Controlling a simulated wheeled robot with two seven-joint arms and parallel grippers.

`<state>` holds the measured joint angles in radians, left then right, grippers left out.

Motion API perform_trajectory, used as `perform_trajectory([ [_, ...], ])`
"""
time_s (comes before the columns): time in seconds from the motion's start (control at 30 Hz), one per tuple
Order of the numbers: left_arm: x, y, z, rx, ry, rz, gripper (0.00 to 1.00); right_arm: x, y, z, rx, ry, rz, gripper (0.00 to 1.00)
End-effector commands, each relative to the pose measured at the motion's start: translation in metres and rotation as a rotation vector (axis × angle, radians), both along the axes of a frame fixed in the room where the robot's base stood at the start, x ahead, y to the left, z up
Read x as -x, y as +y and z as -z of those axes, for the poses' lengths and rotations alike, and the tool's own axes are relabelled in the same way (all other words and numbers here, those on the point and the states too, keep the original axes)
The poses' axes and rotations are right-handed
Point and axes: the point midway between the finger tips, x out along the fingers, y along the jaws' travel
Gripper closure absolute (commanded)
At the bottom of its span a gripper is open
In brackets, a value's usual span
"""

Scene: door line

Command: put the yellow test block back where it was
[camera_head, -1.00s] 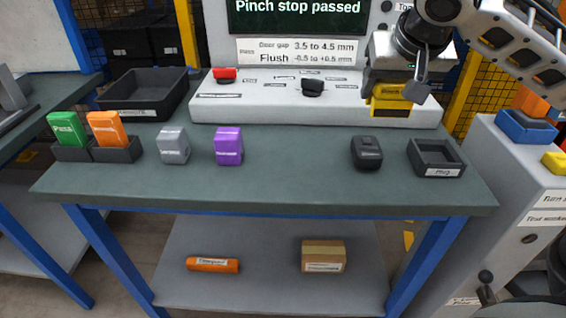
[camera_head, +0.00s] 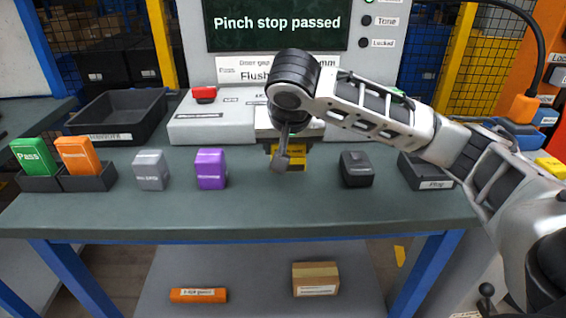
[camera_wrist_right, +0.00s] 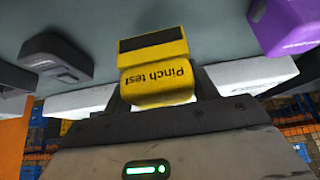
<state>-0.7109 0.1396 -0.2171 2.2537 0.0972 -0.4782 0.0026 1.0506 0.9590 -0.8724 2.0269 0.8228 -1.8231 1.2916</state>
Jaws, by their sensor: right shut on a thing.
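My right gripper (camera_head: 288,150) is shut on the yellow test block (camera_head: 291,160), over the green bench top (camera_head: 250,214) just in front of the white console. The block lies between the purple block (camera_head: 211,169) and the dark grey device (camera_head: 356,169). My arm hides part of it; I cannot tell whether it touches the bench. In the right wrist view the yellow block (camera_wrist_right: 155,72) reads "Pinch test" upside down and has a black band; the gripper (camera_wrist_right: 160,92) holds it from both sides. My left gripper is not in view.
A grey block (camera_head: 150,171) stands left of the purple block. Green (camera_head: 33,156) and orange (camera_head: 77,155) blocks sit in holders at far left. A black bin (camera_head: 118,112) is behind them. A small black tray (camera_head: 420,172) is at right. The bench front is clear.

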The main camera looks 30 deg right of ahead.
Motion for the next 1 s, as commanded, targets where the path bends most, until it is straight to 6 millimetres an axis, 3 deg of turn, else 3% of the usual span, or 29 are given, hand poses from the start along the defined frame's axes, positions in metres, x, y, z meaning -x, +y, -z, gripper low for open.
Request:
perform_trajectory([
  [0.3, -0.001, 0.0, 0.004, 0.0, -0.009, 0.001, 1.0, -0.006, 0.006, 0.037, 0.001, -0.003, -0.001, 0.77],
  [0.7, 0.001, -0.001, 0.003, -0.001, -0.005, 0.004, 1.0, -0.005, 0.006, 0.042, 0.0, -0.001, -0.001, 0.77],
  [0.73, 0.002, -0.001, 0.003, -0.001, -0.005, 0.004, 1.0, -0.005, 0.007, 0.043, -0.001, 0.001, -0.001, 0.36],
  [0.8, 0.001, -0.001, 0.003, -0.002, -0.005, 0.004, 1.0, -0.005, 0.007, 0.043, 0.0, 0.0, -0.001, 0.2],
  [1.0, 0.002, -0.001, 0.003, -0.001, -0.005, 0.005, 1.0, -0.005, 0.007, 0.043, 0.0, 0.0, -0.001, 0.2],
])
